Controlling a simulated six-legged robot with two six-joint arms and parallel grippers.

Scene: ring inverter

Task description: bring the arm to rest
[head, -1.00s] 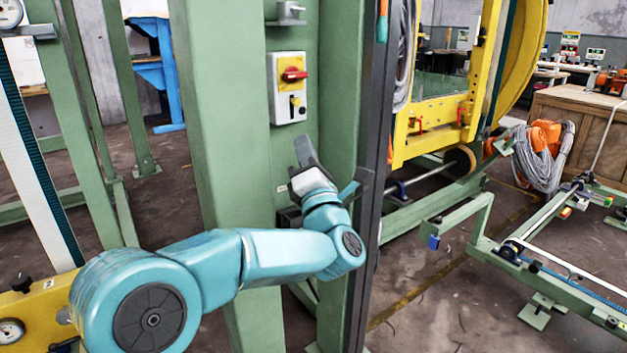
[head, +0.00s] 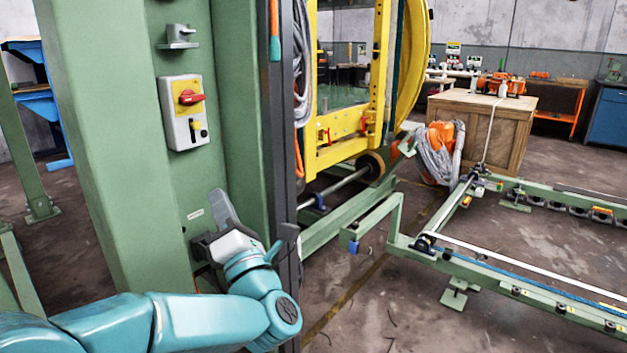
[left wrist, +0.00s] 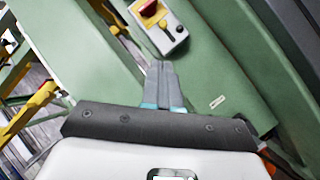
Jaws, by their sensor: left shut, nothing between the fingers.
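My left arm comes in from the lower left in the head view, and its left gripper (head: 222,207) points up in front of the green machine column (head: 105,130). The fingers are shut with nothing between them. In the left wrist view the closed fingers (left wrist: 161,82) stand together, apart from the switch box. The switch box (head: 185,112), grey with a red rotary handle on a yellow plate, is mounted on the column above the gripper. It also shows at the top of the left wrist view (left wrist: 158,22). My right gripper is in neither view.
A dark upright rail (head: 284,150) stands close to the right of the gripper. A yellow ring frame (head: 382,80) is behind it. A green low conveyor frame (head: 500,270) and a wooden crate (head: 484,125) stand to the right. Open floor (head: 385,300) lies between.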

